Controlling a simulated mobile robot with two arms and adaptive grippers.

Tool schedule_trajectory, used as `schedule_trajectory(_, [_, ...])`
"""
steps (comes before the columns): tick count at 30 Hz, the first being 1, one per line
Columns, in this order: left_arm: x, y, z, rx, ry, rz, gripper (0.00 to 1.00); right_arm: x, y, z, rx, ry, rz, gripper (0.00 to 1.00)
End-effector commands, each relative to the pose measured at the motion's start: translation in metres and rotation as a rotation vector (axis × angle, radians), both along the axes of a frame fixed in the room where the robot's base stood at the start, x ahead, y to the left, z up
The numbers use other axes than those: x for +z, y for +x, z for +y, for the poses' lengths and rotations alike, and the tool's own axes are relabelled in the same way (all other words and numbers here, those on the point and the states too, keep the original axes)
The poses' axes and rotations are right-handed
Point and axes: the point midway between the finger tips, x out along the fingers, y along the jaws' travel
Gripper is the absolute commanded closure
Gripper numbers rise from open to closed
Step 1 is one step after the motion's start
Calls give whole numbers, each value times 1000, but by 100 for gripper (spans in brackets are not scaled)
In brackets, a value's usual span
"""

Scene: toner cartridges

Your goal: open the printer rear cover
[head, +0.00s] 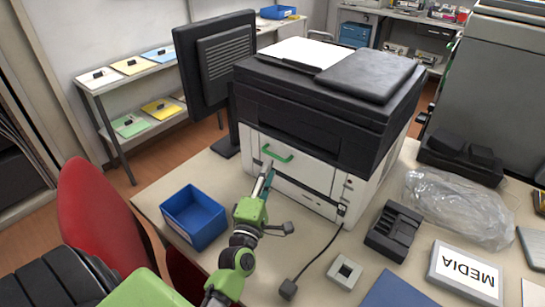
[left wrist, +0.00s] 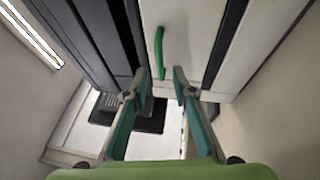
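The printer (head: 315,110), black on top with white lower panels, stands on the table. A green handle (head: 277,153) is on its white cover panel (head: 300,165), which looks closed. The handle also shows upright in the left wrist view (left wrist: 159,47). My left gripper (head: 265,176) is in front of the panel, just short of the handle. In the left wrist view my left gripper (left wrist: 160,76) is open, its fingertips apart on either side of the handle's near end, with nothing held. Whether the fingers touch the panel cannot be told. My right gripper is not in view.
A blue bin (head: 194,217) stands left of my left arm. A black cable (head: 318,255), a black tray (head: 394,230), a clear plastic bag (head: 458,205) and a MEDIA box (head: 466,270) lie to the right. A monitor (head: 217,65) stands close behind the printer's left side.

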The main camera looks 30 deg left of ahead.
Motion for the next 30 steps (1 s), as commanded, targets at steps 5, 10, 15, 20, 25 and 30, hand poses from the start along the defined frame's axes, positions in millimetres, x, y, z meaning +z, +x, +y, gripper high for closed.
schedule_trajectory(5, [7, 29, 10, 0, 1, -1, 75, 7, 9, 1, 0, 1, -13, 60])
schedule_trajectory(10, [8, 44, 15, -1, 2, 2, 75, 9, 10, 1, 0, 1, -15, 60])
schedule_trajectory(15, [8, 49, 16, -1, 1, 1, 75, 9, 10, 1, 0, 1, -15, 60])
schedule_trajectory(20, [8, 49, 16, -1, 1, 1, 75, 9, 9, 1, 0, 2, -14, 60])
schedule_trajectory(25, [8, 49, 16, -1, 1, 1, 100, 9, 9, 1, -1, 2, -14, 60])
schedule_trajectory(30, [8, 49, 16, -1, 1, 1, 100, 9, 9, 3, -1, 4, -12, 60])
